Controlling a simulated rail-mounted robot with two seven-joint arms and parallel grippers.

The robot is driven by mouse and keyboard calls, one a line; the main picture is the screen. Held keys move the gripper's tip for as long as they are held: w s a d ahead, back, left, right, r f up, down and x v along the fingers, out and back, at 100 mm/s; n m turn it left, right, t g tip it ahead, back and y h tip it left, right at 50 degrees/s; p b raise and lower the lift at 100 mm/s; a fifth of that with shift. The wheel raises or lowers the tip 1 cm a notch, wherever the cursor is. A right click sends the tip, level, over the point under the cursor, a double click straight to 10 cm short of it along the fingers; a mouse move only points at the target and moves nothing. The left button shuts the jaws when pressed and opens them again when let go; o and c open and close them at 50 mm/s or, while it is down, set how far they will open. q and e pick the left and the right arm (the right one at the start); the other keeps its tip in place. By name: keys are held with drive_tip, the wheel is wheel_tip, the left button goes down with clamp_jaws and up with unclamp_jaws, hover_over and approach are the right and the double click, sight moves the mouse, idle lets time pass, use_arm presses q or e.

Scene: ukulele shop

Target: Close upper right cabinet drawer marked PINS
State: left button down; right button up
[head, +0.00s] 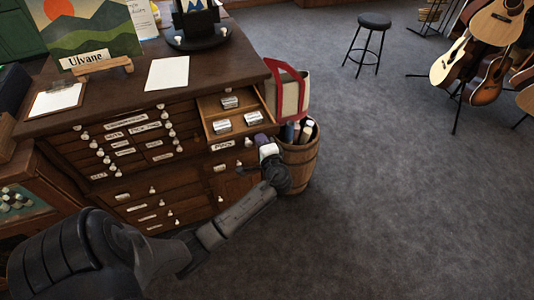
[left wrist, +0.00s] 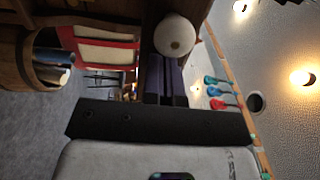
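The upper right drawer (head: 239,131) of the wooden cabinet is pulled out, with several silvery packets inside. A white label (head: 222,146) on its front is small, and its word seems to be PINS. A round white knob (head: 248,143) sits on that front. My left gripper (head: 261,139) is at the right end of the drawer front, just beside the knob. In the left wrist view the purple-dark fingers (left wrist: 166,78) look shut together, with a white knob (left wrist: 175,36) just beyond their tips. I cannot tell whether they touch it. My right gripper is not in view.
A wooden barrel (head: 298,163) with rolled items stands right of the cabinet, close to my left gripper. A red-and-cream bag (head: 288,95) is behind it. Open carpet (head: 400,200) lies to the right.

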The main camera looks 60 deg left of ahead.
use_arm(q)
drive_tip(key=b, duration=0.3)
approach(246, 110)
drive_tip(key=a, duration=0.3)
drive_tip(key=w+a, duration=0.1)
drive_tip(key=a, duration=0.1)
drive_tip(key=shift+a, duration=0.2)
drive_tip(key=a+b, duration=0.1)
drive_tip(key=a, duration=0.3)
drive_tip(key=w+a+b, duration=0.1)
drive_tip(key=a+b, duration=0.1)
drive_tip(key=a, duration=0.2)
drive_tip(key=w+a+b, duration=0.1)
drive_tip(key=a, duration=0.3)
drive_tip(key=shift+w+r, duration=0.1)
drive_tip(key=shift+w, duration=0.05)
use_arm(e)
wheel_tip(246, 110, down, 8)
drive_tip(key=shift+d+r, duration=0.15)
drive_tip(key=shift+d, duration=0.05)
use_arm(q)
drive_tip(key=shift+d+f, duration=0.1)
drive_tip(key=shift+f, duration=0.2)
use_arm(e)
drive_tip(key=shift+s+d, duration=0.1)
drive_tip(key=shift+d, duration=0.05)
